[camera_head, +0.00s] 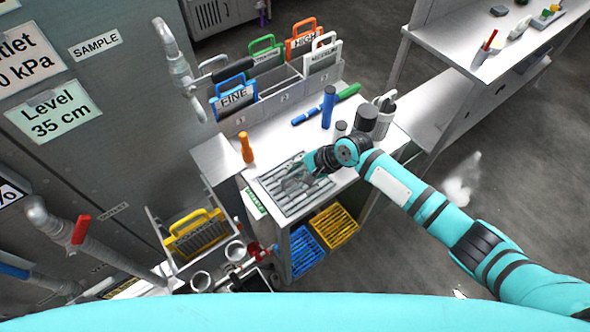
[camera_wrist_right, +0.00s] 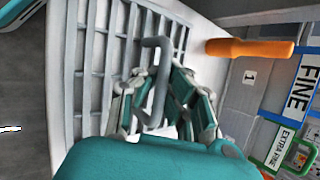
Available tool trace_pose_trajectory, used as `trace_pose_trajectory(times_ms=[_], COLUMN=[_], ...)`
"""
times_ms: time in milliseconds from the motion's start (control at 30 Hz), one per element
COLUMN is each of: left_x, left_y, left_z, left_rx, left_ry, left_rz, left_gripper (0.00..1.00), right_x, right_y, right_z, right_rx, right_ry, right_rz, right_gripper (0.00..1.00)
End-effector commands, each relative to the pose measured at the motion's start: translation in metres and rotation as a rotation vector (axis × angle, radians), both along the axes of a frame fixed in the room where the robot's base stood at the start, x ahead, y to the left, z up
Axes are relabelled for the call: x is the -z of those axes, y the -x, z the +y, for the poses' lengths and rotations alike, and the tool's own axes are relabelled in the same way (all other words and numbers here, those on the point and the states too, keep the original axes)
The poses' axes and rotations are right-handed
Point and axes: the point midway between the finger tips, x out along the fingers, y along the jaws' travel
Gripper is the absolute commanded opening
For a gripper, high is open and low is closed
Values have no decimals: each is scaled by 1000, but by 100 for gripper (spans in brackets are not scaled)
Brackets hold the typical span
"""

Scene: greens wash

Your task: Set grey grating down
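The grey grating (camera_head: 282,201) lies on the white worktop, near its front left part, and looks flat. Its slats also show in the right wrist view (camera_wrist_right: 95,75). Its grey loop handle (camera_wrist_right: 160,85) stands up between the fingers of my right gripper (camera_wrist_right: 160,105). The fingers are spread to either side of the handle, with gaps showing. In the head view my right gripper (camera_head: 302,178) is low over the grating and covers part of it. My left gripper is not in view.
An orange-handled tool (camera_head: 246,148) stands behind the grating. A rack (camera_head: 275,92) of labelled coloured gratings is at the back. Blue (camera_head: 306,250) and yellow (camera_head: 334,225) crates sit below the worktop. A dark blue bottle (camera_head: 328,107) and a grey jug (camera_head: 383,118) stand to the right.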

Motion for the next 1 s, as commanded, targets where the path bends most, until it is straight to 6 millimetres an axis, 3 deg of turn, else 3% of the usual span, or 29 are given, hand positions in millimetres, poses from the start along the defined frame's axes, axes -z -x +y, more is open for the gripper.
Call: trace_pose_trajectory(times_ms=[267,500,767,1000], left_x=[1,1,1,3], left_y=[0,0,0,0], left_z=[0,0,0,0], left_rx=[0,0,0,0], left_ry=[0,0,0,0], left_rz=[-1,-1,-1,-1], left_gripper=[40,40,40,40], right_x=[2,3,2,-17], right_y=[0,0,0,4], right_z=[1,0,0,-15], right_rx=[0,-1,0,0], right_ry=[-1,-1,0,0], right_rz=[0,0,0,-2], right_gripper=[0,29,29,29])
